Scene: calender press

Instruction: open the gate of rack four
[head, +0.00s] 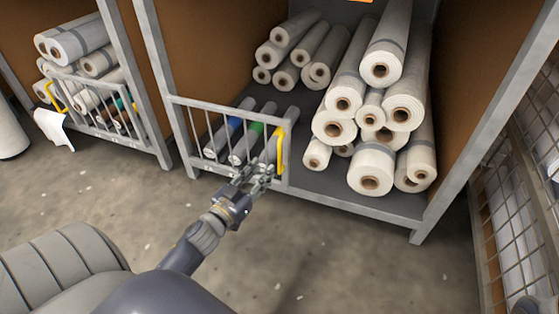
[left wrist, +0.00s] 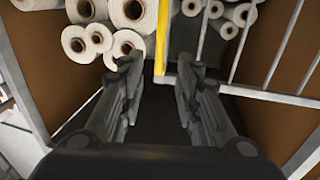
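The barred grey gate (head: 217,134) stands across the left part of the larger rack's front, hinged side at the left post. Its yellow handle (head: 281,150) is upright at the gate's right end. My left gripper (head: 262,172) is just in front of the handle's lower part. In the left wrist view, the fingers (left wrist: 158,68) are apart, and the yellow handle (left wrist: 162,38) shows ahead in the gap between them. I see no grip on it; whether a finger touches it, I cannot tell. No rack number is readable. My right gripper does not show.
White rolls (head: 373,125) fill the rack's right side. Thinner rolls with coloured bands lie behind the gate. A second rack with a similar gate (head: 103,112) stands at left. A wire mesh (head: 520,180) borders the right. The floor in front (head: 330,250) is clear.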

